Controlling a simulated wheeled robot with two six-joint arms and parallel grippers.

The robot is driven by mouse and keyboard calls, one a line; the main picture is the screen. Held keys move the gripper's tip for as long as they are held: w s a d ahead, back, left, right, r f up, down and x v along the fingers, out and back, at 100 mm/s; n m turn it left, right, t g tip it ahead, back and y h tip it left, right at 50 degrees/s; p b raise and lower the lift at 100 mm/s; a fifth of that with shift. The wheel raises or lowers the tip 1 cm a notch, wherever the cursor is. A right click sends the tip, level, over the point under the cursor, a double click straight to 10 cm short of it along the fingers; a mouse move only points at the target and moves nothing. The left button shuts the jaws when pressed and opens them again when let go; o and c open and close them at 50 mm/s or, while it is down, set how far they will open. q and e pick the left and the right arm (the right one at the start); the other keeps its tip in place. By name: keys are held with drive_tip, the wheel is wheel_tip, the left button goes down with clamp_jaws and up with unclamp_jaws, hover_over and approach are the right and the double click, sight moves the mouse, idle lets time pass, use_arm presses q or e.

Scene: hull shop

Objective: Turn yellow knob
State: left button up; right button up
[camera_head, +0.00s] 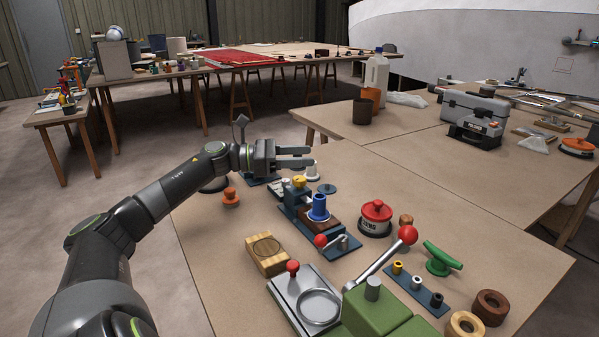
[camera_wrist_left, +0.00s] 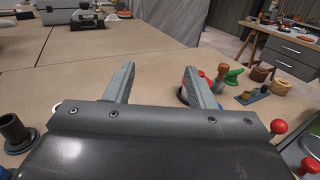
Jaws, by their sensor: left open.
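A small yellow knob (camera_head: 299,181) sits at the far end of a blue fixture (camera_head: 291,205) on the near table, in the head view. My left gripper (camera_head: 312,156) reaches in from the left and hovers just beyond and above the yellow knob, its fingers pointing right. It is open and looks empty. In the left wrist view, its two fingers (camera_wrist_left: 157,75) stand apart with bare tabletop between them. I cannot make out the yellow knob in that view. My right gripper is in neither view.
A blue spool-like part (camera_head: 318,208), a red-topped round device (camera_head: 375,217) and a red-ball lever (camera_head: 380,262) crowd the table nearby. An orange knob (camera_head: 230,197) stands at the left. The tabletop (camera_head: 430,190) farther right is largely clear.

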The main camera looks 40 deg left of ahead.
sight(299, 178)
use_arm(q)
drive_tip(key=shift+r, duration=2)
